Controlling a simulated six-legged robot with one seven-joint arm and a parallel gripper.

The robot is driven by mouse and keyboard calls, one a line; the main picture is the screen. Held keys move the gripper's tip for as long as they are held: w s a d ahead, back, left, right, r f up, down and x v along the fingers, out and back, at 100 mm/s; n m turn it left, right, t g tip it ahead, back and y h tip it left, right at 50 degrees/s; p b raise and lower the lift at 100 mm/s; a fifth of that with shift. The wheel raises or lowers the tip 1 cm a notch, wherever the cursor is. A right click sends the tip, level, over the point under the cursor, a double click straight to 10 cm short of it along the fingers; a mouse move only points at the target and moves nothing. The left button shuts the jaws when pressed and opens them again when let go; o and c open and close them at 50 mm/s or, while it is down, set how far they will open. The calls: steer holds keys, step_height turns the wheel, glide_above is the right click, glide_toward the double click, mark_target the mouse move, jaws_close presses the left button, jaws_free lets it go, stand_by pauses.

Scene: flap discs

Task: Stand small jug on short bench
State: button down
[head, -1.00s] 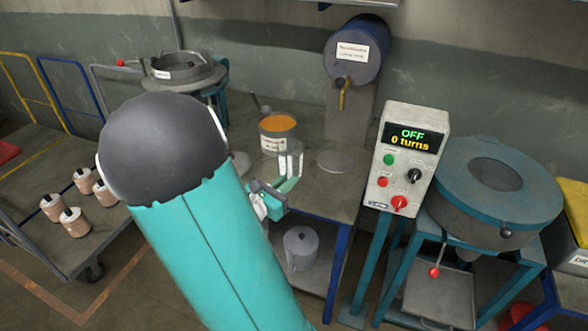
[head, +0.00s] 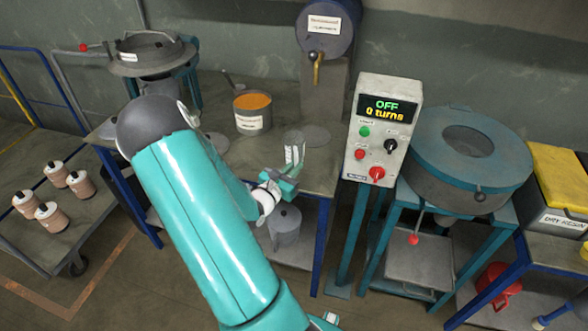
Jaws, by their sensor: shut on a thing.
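My gripper (head: 290,176) is shut on a small, pale, partly see-through thing, which looks like the small jug (head: 292,154). It is held upright or nearly so, in front of the blue-legged middle bench (head: 266,157), near its front right corner. The fingers cover its lower part, and I cannot tell whether it touches the bench. Another blue-legged bench (head: 563,245) stands at the right edge; no label shows which bench is the short one.
A pot of orange stuff (head: 253,122), a flat grey disc (head: 313,136) and a blue drum with a tap (head: 327,28) are on the middle bench. A grey lidded pot (head: 286,225) is on its lower shelf. The control box (head: 383,130) stands close right.

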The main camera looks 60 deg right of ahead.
steer(key=shift+s+f, duration=0.1)
steer(key=shift+f, duration=0.2)
steer(key=shift+f, duration=0.25)
steer(key=c, duration=1.5)
jaws_free()
steer(key=shift+r, duration=0.25)
steer(key=w+a, duration=0.1)
steer(key=a, duration=1.1)
steer(key=shift+w, duration=0.4)
